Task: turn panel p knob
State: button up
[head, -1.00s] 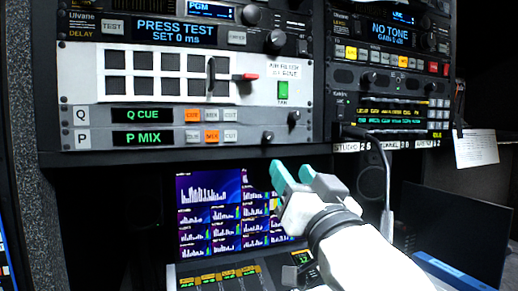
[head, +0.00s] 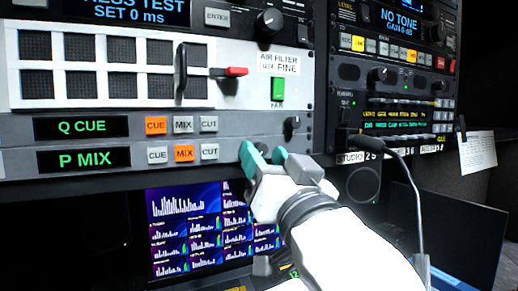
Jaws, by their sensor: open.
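Panel P (head: 222,151) is the lower of two thin grey strips, with a green "P MIX" display (head: 83,158) and CUE, MIX and CUT buttons; its MIX button (head: 184,153) is lit orange. My gripper (head: 264,155), with teal fingertips, is open at the right end of panel P. Its fingers cover the place of the P knob, so the knob is hidden. I cannot tell whether the fingers touch it or stand around it.
Panel Q's dark knob (head: 291,126) sits just above my fingers. A red-tipped lever (head: 212,72) and green FAN switch (head: 278,89) are higher up. A cable (head: 408,175) hangs to the right from a plug. A monitor (head: 185,230) glows below.

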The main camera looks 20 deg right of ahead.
jog(key=shift+w, duration=0.1)
jog(key=shift+c, duration=0.5)
jog(key=shift+c, duration=0.7)
grip_shut()
jog(key=shift+m, duration=0.3)
